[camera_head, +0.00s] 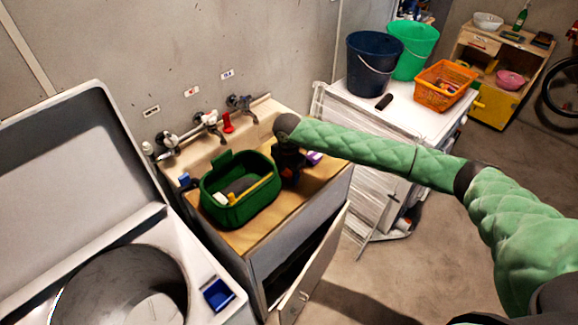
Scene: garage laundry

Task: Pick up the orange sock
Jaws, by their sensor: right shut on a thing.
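My right arm reaches in from the right, and my right gripper (289,172) points down over the wooden counter, just right of the green tub (240,214). The gripper is small and dark here. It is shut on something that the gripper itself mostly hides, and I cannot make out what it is. I cannot pick out an orange sock anywhere in view. My left gripper is not in view.
The green tub holds a yellow-handled item and a dark item. Taps (208,119) line the wall behind. An open-lidded washer (205,263) stands at left. A white machine at right bears two buckets (372,66) and an orange basket (443,90). A cabinet door (318,262) hangs open.

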